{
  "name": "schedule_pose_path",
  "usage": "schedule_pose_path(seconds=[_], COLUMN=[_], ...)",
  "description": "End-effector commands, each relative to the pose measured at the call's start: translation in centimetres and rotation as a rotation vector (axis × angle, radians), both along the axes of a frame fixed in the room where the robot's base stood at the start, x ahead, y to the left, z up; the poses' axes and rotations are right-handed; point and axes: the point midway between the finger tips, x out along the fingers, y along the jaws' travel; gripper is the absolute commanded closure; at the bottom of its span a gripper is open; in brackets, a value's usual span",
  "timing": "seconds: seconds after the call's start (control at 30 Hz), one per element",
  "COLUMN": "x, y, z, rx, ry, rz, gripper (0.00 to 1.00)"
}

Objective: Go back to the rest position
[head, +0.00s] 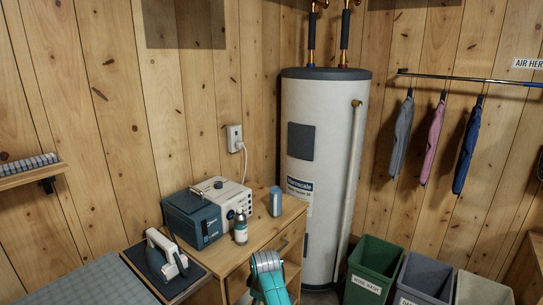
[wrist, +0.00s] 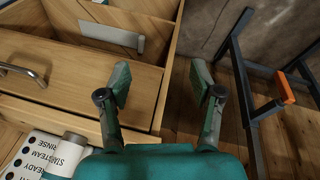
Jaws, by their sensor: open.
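My gripper (wrist: 162,82) shows in the wrist view with its two fingers spread apart and nothing between them. It hangs beside the wooden cabinet, over the gap between the cabinet's side and a dark metal frame. In the head view a teal part of my arm (head: 268,277) stands in front of the cabinet at the bottom middle. The fingers cannot be made out there.
The wooden cabinet (head: 285,217) bears a blue and white machine, a small bottle (head: 240,229) and a blue item (head: 275,202). An iron (head: 166,254) stands at left. The water heater (head: 320,170) and bins (head: 369,268) stand right. The dark metal frame (wrist: 241,80) is close right of my gripper.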

Motion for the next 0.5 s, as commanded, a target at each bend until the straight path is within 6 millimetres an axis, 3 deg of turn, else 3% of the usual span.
schedule_pose_path(seconds=[0.03, 0.2, 0.5], x=[-1.0, -4.1, -11.2], y=[-0.9, -3.3, -7.7], z=[-2.2, -7.7, -14.9], rx=[0.009, 0.045, 0.117], ry=[-0.014, -0.076, -0.189], rz=[-0.024, -0.103, -0.240], gripper=[0.35, 0.35, 0.35])
